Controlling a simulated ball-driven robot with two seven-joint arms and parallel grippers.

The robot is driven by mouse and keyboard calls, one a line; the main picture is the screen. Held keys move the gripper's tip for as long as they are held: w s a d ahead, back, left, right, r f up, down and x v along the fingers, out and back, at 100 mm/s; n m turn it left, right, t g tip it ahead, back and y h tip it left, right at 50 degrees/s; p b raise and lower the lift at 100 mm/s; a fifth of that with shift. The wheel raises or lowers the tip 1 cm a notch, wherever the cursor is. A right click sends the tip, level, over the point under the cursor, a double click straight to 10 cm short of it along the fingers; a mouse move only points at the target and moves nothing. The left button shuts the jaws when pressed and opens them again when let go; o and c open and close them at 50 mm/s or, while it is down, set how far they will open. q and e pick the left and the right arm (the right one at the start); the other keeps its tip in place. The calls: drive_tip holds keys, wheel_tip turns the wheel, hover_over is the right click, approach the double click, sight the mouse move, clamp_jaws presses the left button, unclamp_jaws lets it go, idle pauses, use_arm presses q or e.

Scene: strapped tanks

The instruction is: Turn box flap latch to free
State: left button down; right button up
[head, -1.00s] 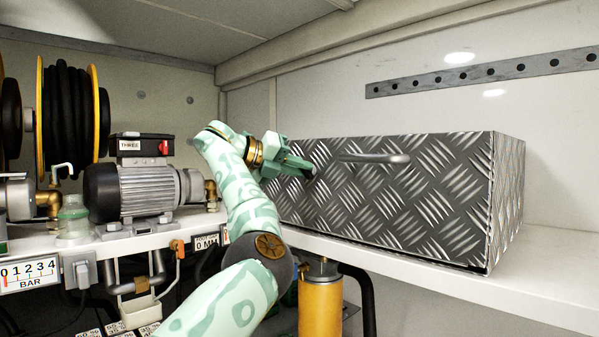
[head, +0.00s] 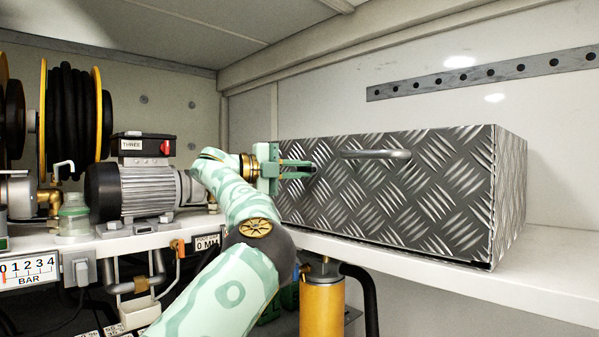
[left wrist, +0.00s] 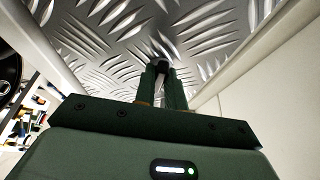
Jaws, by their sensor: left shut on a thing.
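The box (head: 400,195) is a grey tread-plate case on the white shelf, with a bar handle (head: 376,154) on its front. My left gripper (head: 308,169) is at the left part of the box front, its fingers pointing right. In the left wrist view the two dark green fingers (left wrist: 161,72) are shut on a small dark piece, the flap latch (left wrist: 160,64), against the tread plate. The fingers hide most of the latch, so its exact turn cannot be told. The flap edge cannot be made out. My right gripper is not in view.
A pump (head: 150,185) and a black hose reel (head: 75,120) stand to the left. A yellow cylinder (head: 322,305) is below the shelf (head: 540,270). A perforated metal strip (head: 480,74) runs along the back wall. The shelf is bare right of the box.

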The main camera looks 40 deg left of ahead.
use_arm(q)
drive_tip(key=shift+n, duration=0.3)
drive_tip(key=c, duration=1.5)
unclamp_jaws()
drive_tip(key=shift+a, duration=0.1)
drive_tip(key=shift+o, duration=0.2)
drive_tip(key=shift+s+a+f+b, duration=0.1)
drive_tip(key=shift+s+a+b, duration=0.05)
drive_tip(key=shift+s+b, duration=0.2)
drive_tip(key=b+v, duration=0.8)
drive_tip(key=v, duration=0.7)
drive_tip(key=shift+s+a+f, duration=0.2)
drive_tip(key=shift+a, duration=0.05)
